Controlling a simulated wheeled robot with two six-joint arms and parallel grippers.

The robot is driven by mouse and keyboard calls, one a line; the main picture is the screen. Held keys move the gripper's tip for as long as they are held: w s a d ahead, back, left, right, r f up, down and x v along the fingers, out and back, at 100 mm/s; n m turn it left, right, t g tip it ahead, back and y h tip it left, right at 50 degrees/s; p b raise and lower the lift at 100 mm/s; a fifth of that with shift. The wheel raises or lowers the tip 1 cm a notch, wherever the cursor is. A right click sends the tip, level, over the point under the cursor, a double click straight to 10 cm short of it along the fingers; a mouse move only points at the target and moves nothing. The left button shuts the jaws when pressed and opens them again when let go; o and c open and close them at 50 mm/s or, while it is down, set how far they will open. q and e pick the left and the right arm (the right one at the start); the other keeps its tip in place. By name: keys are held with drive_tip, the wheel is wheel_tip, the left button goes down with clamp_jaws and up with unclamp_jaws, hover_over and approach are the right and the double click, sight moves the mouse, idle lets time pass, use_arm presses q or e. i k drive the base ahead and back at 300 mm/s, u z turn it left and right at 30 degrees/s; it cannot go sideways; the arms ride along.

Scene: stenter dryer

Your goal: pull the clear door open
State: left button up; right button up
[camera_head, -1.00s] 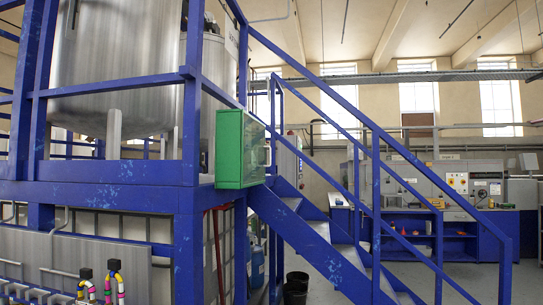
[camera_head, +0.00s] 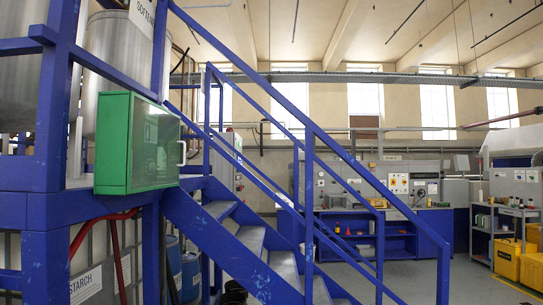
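A green box-shaped cabinet (camera_head: 114,143) is mounted on the blue frame at the left, beside the top of the stairs. Its clear door (camera_head: 157,145) faces right and looks shut, with a green rim. A pale handle (camera_head: 182,152) stands on the door's right edge. Neither of my grippers is in view.
Blue stairs (camera_head: 240,250) with blue railings (camera_head: 345,157) run down to the right, close to the cabinet. Blue drums (camera_head: 189,277) stand below. A control bench (camera_head: 420,225) and yellow bins (camera_head: 508,258) are farther right. Grey floor shows between stairs and bench.

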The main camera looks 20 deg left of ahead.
sight(133, 94)
drive_tip(key=z, duration=0.4)
drive_tip(key=i, duration=1.5)
drive_tip(key=u, duration=0.25)
drive_tip(key=i, duration=1)
drive_tip(key=u, duration=0.75)
